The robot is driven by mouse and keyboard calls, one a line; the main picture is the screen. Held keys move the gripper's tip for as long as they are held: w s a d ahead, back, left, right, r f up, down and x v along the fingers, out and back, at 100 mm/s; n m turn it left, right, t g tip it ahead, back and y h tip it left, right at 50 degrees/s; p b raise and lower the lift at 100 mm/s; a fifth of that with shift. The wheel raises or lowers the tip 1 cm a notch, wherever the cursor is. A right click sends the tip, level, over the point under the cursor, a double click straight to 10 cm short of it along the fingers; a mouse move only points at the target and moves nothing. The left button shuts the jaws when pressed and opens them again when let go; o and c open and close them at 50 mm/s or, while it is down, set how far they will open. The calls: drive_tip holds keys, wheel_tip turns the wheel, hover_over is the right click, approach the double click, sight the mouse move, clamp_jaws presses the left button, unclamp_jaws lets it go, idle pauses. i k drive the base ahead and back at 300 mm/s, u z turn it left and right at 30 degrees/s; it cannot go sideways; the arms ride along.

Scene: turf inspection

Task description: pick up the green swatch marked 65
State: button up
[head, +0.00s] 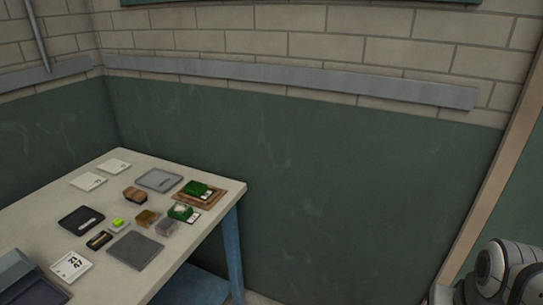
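Two dark green pieces that look like turf swatches are on the table at the left. One green swatch (195,187) lies on a brown wooden tray (211,202) near the table's right corner, with a small white label beside it. The other green swatch (178,213) lies just in front of the tray, with a whitish patch on it and a white label next to it. The labels are too small to read, so I cannot tell which is marked 65. My gripper is not in view; only a white and dark part of my arm shows at the lower right.
The pale table (215,240) has blue legs. Near the swatches are brown blocks (135,194), a clear block (167,229), grey plates (135,250), a black tray (81,219), a bright green item (118,222) and a white number card (71,266). A wall stands behind.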

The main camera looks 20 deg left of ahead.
sight(199, 191)
drive_tip(key=u, duration=0.8)
drive_tip(key=i, duration=1.45)
drive_tip(key=u, duration=0.95)
drive_tip(key=k, duration=0.75)
drive_tip(key=u, duration=0.15)
drive_tip(key=i, duration=1.35)
drive_tip(key=z, duration=0.05)
